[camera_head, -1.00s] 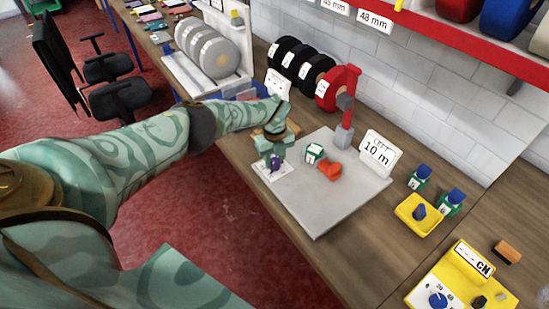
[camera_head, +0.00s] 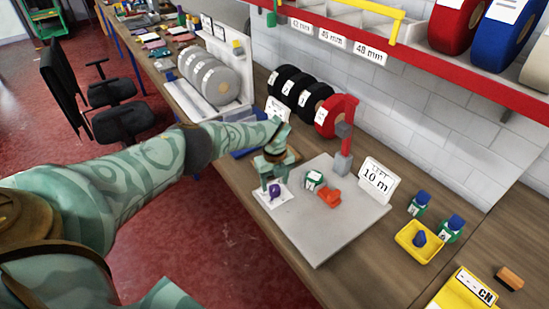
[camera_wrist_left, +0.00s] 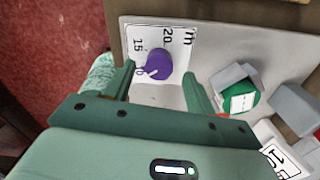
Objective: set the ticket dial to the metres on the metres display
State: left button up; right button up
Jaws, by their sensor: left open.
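The ticket dial is a purple knob (camera_head: 274,190) on a white plate (camera_head: 267,202) at the near left of a grey board. The wrist view shows the knob (camera_wrist_left: 157,62) with a white pointer line toward its lower left, near a partly hidden number ending in 0; 15, 20 and m are printed around it. The metres display (camera_head: 376,180) reads "LEFT 10 m" at the board's right. My left gripper (camera_head: 273,178) is open just above the dial, its fingers apart on either side (camera_wrist_left: 157,85), seemingly not touching it. My right gripper is not in view.
On the grey board (camera_head: 314,235) are a green-and-white block (camera_head: 313,179), an orange-red piece (camera_head: 328,197) and a grey-red post (camera_head: 343,150). Tape reels (camera_head: 300,92) stand behind. A yellow tray (camera_head: 419,241) stands to the right. The board's front is clear.

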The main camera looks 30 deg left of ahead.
aim_at(275, 187)
pick_arm(q)
notch_tip(275, 187, up, 14)
jog(key=p, duration=0.2)
jog(key=shift+p, duration=0.35)
